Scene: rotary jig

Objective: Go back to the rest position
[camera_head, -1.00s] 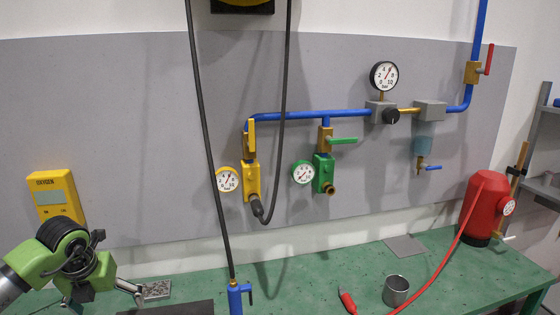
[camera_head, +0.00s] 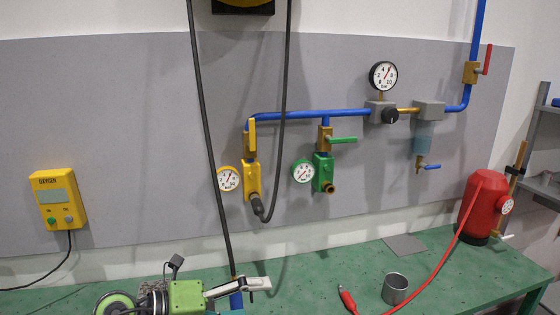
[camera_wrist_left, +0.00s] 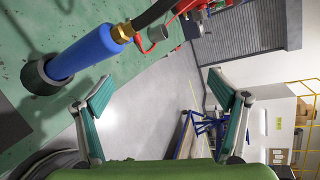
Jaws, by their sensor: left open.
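My left gripper (camera_head: 258,284) is at the bottom of the head view, low over the front of the green bench. Its light finger partly covers the blue tool (camera_head: 236,300) on the black hose. In the left wrist view my left gripper (camera_wrist_left: 160,80) has its two fingers spread wide with nothing between them. The blue tool (camera_wrist_left: 82,52) there lies beyond the left finger, apart from it, with its brass fitting and hose. My right gripper is not in view.
The green bench (camera_head: 330,262) carries a metal cup (camera_head: 395,289), a red-handled hose end (camera_head: 347,300) and a red tank (camera_head: 484,207). Blue pipework (camera_head: 310,115) with gauges and valves is on the grey wall panel. A yellow oxygen meter (camera_head: 58,199) hangs at left.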

